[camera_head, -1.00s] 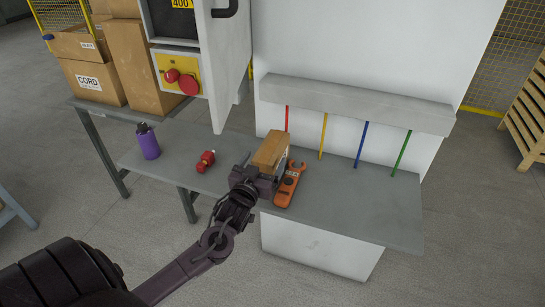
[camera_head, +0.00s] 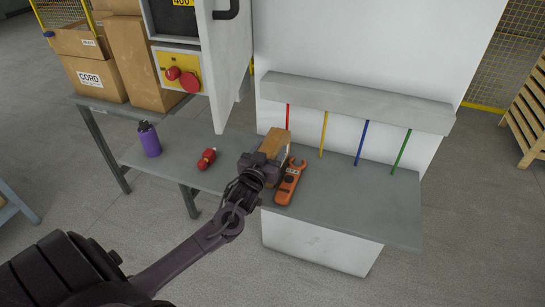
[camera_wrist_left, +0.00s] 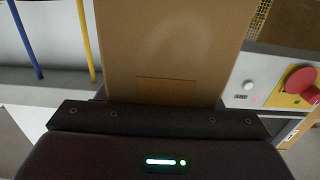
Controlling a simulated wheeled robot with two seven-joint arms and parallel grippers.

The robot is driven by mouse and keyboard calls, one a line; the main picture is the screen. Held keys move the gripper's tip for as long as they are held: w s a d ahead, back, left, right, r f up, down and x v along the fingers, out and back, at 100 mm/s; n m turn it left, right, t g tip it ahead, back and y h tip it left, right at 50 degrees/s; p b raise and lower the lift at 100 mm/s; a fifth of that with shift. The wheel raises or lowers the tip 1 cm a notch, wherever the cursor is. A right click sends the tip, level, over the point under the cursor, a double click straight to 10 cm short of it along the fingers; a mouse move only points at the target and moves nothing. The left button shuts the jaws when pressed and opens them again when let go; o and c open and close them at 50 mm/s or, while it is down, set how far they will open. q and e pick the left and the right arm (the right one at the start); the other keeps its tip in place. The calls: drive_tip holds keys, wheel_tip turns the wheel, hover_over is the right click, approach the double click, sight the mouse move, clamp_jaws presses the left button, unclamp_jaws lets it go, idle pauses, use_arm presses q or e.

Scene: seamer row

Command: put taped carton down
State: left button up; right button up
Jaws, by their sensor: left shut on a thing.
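The taped carton (camera_head: 275,142) is a brown cardboard box. My left gripper (camera_head: 266,158) is shut on it, over the grey worktop just left of the orange tool. The carton fills the middle of the left wrist view (camera_wrist_left: 165,50), with a darker rectangular patch near the jaws. The gripper hides its near side and lower edge, so I cannot tell whether it touches the worktop. My right gripper is not in view.
An orange tool (camera_head: 288,187) lies right beside the gripper. A red object (camera_head: 206,159) and a purple bottle (camera_head: 149,140) stand to the left. The grey worktop (camera_head: 360,210) is clear on the right. Coloured rods (camera_head: 324,134) hang from the ledge behind.

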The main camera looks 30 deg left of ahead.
use_arm(q)
drive_tip(key=shift+c, duration=1.1)
drive_tip(key=shift+r, duration=0.1)
drive_tip(key=shift+c, duration=0.7)
drive_tip(key=shift+r, duration=0.1)
